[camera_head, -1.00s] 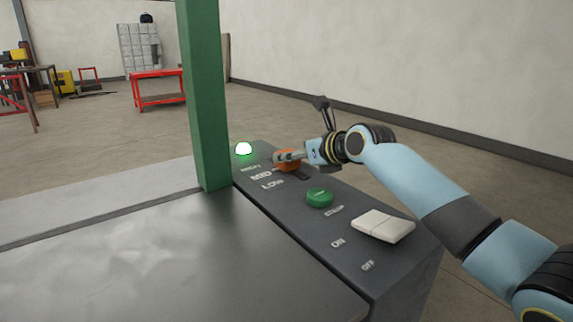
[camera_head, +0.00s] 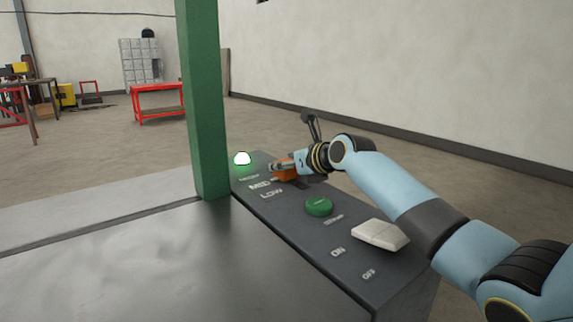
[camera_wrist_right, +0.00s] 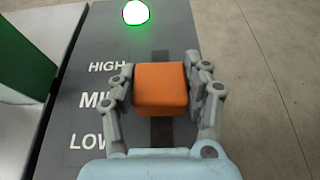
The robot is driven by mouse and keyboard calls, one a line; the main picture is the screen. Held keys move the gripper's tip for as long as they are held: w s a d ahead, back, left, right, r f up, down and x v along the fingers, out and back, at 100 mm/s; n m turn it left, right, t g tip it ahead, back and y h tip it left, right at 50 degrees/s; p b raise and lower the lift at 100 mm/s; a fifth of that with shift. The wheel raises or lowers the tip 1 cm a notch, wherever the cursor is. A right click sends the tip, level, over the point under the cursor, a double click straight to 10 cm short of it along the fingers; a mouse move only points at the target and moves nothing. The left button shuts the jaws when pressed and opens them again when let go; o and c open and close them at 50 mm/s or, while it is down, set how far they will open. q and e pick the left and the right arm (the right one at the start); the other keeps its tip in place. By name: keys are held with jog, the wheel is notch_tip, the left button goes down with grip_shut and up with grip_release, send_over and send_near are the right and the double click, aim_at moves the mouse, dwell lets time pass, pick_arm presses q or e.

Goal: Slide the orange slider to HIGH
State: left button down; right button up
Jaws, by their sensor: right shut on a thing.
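The orange slider (camera_wrist_right: 161,88) is a block in a dark slot on the grey control panel (camera_head: 290,230). In the right wrist view it sits about level with the MID label (camera_wrist_right: 95,99), its far edge reaching toward the HIGH label (camera_wrist_right: 107,67). The LOW label (camera_wrist_right: 88,140) is nearer me. My right gripper (camera_wrist_right: 160,75) is shut on the slider, one finger on each side. In the head view the gripper (camera_head: 277,167) partly hides the slider (camera_head: 287,175). My left gripper is in neither view.
A lit green lamp (camera_wrist_right: 135,12) lies beyond the slot. A green post (camera_head: 203,100) stands left of the panel. A green button (camera_head: 319,206) and a white rocker switch (camera_head: 380,235) lie on the panel's nearer part.

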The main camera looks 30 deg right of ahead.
grip_shut()
jog(key=shift+w+r+p, duration=0.15)
jog(key=shift+w+p, duration=0.15)
jog(key=shift+w, duration=0.15)
jog(key=w, duration=0.3)
jog(key=w+p, duration=0.1)
jog(key=shift+w+a, duration=0.15)
jog(key=shift+a, duration=0.2)
jog(key=o, duration=0.8)
grip_release()
jog(key=shift+o, duration=1.4)
jog(key=shift+w+f, duration=0.1)
jog(key=shift+f, duration=0.1)
